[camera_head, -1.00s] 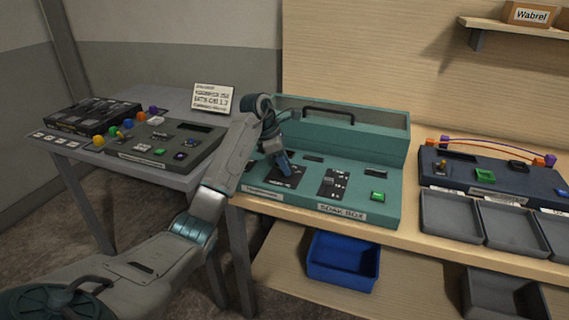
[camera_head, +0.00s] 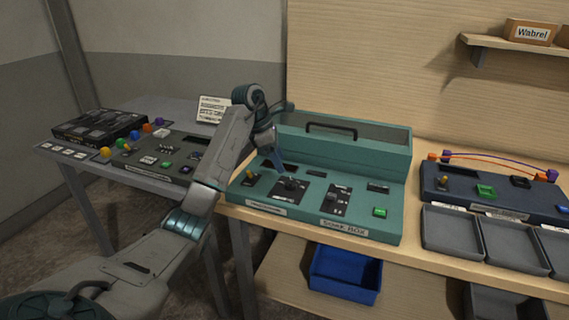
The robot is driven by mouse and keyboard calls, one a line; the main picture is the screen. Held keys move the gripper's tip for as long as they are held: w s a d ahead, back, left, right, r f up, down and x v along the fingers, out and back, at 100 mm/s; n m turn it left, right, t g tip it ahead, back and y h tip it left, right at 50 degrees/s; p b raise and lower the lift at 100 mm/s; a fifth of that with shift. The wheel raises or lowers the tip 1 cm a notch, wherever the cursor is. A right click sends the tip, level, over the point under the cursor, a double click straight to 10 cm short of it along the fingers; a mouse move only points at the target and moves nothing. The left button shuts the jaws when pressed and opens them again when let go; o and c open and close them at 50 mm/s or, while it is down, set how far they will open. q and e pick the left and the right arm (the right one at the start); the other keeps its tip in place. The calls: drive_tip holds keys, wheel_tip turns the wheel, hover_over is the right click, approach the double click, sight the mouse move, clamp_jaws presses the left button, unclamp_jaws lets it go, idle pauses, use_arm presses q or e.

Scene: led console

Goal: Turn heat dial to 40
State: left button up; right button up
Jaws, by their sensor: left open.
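The teal console (camera_head: 372,222) labelled "Soak Box" stands on the wooden bench. On its sloping front, a round black dial (camera_head: 290,184) sits on a black plate at the left. Its scale and pointer are too small to read. To its right is a second black control plate (camera_head: 336,199), and near the right end is a green button (camera_head: 380,211). My left gripper (camera_head: 279,170) is open and points down just above and behind the dial, seemingly apart from it. Its fingers show mostly edge-on. My right gripper is not in view.
A grey side table at the left holds a control panel (camera_head: 172,168) with coloured knobs. A dark blue panel (camera_head: 535,193) and grey trays (camera_head: 451,233) are at the right. A blue bin (camera_head: 345,273) sits below the bench.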

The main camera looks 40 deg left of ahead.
use_arm(q)
drive_tip(key=shift+p+v, duration=0.9)
drive_tip(key=shift+v, duration=0.65)
